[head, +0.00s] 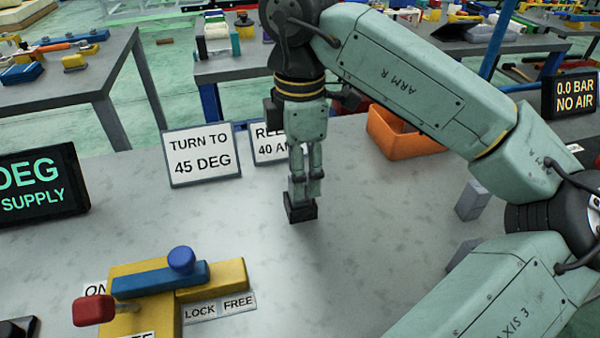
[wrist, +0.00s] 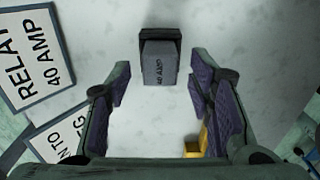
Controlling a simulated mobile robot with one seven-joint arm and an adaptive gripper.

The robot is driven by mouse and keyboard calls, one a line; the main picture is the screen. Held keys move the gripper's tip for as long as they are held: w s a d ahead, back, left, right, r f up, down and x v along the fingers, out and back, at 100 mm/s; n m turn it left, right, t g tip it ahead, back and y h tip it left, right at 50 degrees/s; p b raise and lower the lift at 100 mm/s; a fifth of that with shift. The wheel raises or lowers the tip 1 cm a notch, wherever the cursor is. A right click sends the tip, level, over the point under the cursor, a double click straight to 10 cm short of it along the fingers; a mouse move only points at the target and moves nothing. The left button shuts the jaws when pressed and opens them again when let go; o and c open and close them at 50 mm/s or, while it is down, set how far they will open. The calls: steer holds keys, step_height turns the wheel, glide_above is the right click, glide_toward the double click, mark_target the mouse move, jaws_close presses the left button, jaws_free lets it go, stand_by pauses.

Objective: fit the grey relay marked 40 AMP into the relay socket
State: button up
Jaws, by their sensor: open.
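The grey relay (wrist: 159,66), marked 40 AMP, shows in the wrist view between and just beyond my fingertips. A black block (wrist: 160,34), which looks like the relay socket, is at its far end. The relay appears to stand in it, but I cannot tell how deep. In the head view the black block (head: 300,208) is on the grey table directly below my gripper (head: 306,178). My fingers point down and hide most of the relay there. In the wrist view my gripper (wrist: 160,82) is open, with clear gaps on both sides of the relay.
A RELAY 40 AMP sign (head: 268,147) and a TURN TO 45 DEG sign (head: 202,155) stand behind. A yellow fixture with a blue lever (head: 150,280) is at front left. An orange bin (head: 400,137) and a grey block (head: 472,201) are at right.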

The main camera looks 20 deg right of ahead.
step_height(320, 180, up, 9)
steer(key=p, duration=0.4)
steer(key=shift+r, duration=0.15)
steer(key=shift+s, duration=0.1)
